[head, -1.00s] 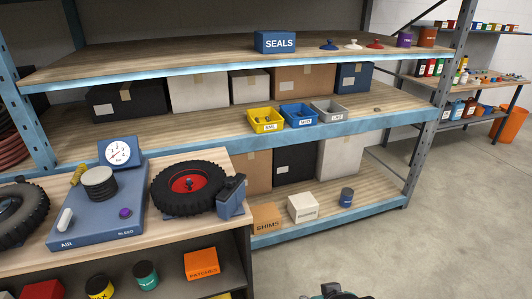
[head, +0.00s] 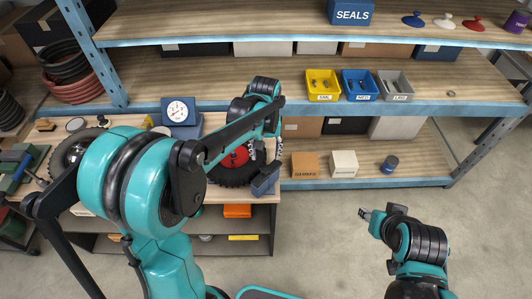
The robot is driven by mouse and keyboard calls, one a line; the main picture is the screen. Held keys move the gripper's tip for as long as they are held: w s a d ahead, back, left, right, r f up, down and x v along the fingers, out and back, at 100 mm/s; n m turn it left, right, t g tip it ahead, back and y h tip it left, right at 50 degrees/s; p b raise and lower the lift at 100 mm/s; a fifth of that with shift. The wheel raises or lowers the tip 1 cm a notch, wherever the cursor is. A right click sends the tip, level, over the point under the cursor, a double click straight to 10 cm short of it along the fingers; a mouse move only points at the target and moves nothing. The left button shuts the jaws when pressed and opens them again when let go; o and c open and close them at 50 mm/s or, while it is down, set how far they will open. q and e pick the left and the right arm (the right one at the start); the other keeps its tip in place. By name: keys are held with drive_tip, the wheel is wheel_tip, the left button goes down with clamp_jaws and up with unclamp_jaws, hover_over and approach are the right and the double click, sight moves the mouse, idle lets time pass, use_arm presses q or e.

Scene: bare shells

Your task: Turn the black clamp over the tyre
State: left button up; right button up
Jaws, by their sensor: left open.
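The tyre (head: 231,178), black with a red hub, lies flat on the wooden bench top, partly hidden by my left arm. The black clamp (head: 266,177) stands at the tyre's right edge, on a blue-grey mount; I cannot tell its exact angle. My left gripper (head: 264,152) is open, pointing down just above and behind the clamp, at the tyre's right side. Whether it touches the clamp is not clear. My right gripper (head: 366,213) is small in view over the floor to the right, away from the bench; its jaws are too small to read.
A gauge box (head: 181,112) stands at the back of the bench. Behind is a shelf with yellow (head: 320,84), blue (head: 359,85) and grey bins. A shims box (head: 306,165) and a white box (head: 343,164) sit on the lower shelf. The floor at right is clear.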

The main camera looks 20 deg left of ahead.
sight(266, 169)
use_arm(q)
wheel_tip(266, 169, down, 8)
drive_tip(key=shift+r+b, duration=0.15)
drive_tip(key=shift+b, duration=0.3)
clamp_jaws()
